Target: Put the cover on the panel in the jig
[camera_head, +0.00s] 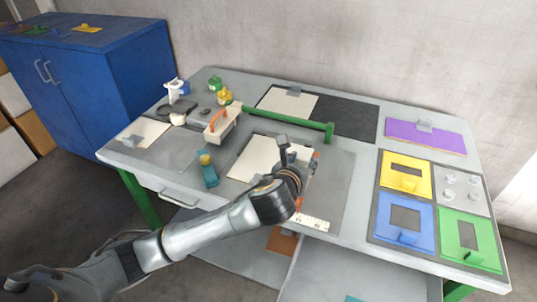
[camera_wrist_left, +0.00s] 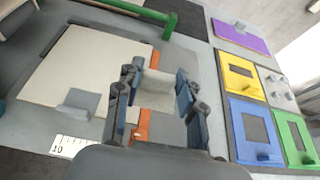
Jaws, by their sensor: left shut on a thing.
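A cream panel (camera_head: 254,160) lies flat on the grey work area at the middle of the table. It also shows in the left wrist view (camera_wrist_left: 75,62), with a grey block (camera_wrist_left: 80,104) at its near edge. My left gripper (camera_head: 297,158) is over the right side of this area. In the left wrist view its fingers (camera_wrist_left: 155,88) are shut on a pale, light-grey piece (camera_wrist_left: 156,92); I cannot tell whether this is the cover. An orange strip (camera_wrist_left: 142,126) runs below the fingers. My arm and gripper hide part of the work area in the head view.
Yellow (camera_head: 404,174), blue (camera_head: 405,224) and green (camera_head: 469,240) plates with openings lie at the right. A purple plate (camera_head: 426,136) lies behind them. A green bar (camera_head: 290,121) stands behind the panel. A brush-like tool with an orange handle (camera_head: 216,119) stands left.

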